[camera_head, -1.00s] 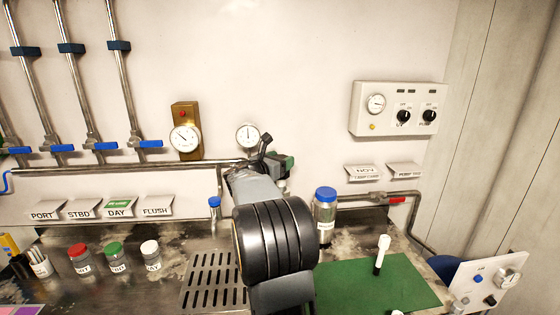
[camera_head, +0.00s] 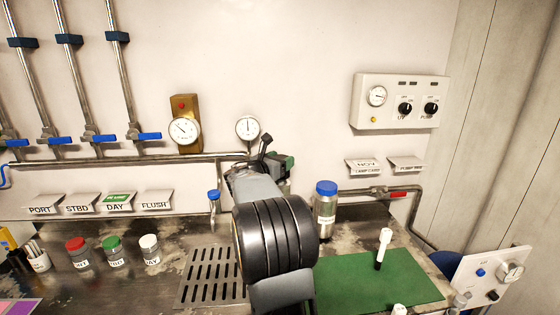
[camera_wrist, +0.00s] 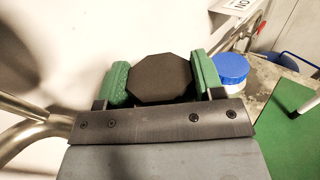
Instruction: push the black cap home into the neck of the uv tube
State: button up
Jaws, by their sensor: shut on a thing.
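The black cap (camera_wrist: 160,79) sits between the green finger pads of my gripper (camera_wrist: 163,82) in the wrist view, a pad on each side. It shows as a dark, eight-sided flat face. In the head view my gripper (camera_head: 273,165) is near the wall behind the counter, with my own arm in front hiding most of it and the cap. I cannot pick out the uv tube or its neck in either view, so I cannot tell whether the cap touches it.
A blue-lidded jar (camera_head: 325,208) stands right of my arm and shows close to my gripper in the wrist view (camera_wrist: 231,68). A small blue-topped item (camera_head: 214,205) is at left. A steel pipe (camera_wrist: 38,128) runs close by. A green mat (camera_head: 385,280) lies at right.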

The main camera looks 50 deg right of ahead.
jog(key=shift+f+b, duration=0.9)
jog(key=shift+f, duration=0.3)
jog(key=o, duration=0.9)
jog(key=s+a+b, duration=0.1)
jog(key=a, duration=1.2)
jog(key=shift+a+b, duration=0.4)
